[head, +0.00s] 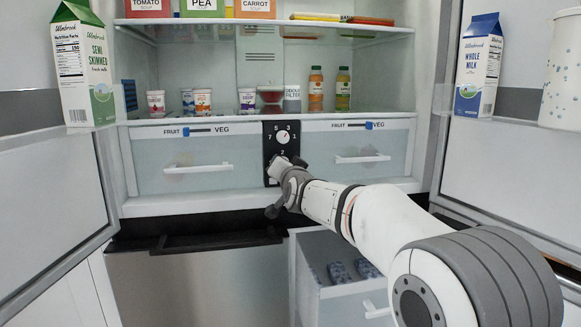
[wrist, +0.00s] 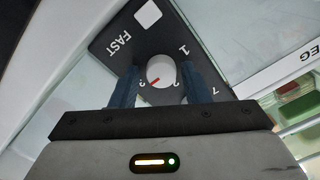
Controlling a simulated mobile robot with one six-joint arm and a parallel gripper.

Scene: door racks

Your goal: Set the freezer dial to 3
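The freezer dial (wrist: 161,71) is a round white knob with a red pointer line on a black panel (wrist: 142,42). In the wrist view the pointer aims to the lower left, toward a small numeral that is partly hidden and hard to read. "FAST" and "1" show around the knob. My gripper (wrist: 161,78) has its two dark blue fingers on either side of the knob, with a narrow gap showing on each side.
A second white dial (head: 283,136) with numerals including 5, 3 and 7 sits above on the panel. Drawers flank the panel, left (head: 185,168) and right (head: 355,158), with blue FRUIT/VEG sliders. Open doors stand at both sides. A lower drawer (head: 345,300) is pulled out below my arm.

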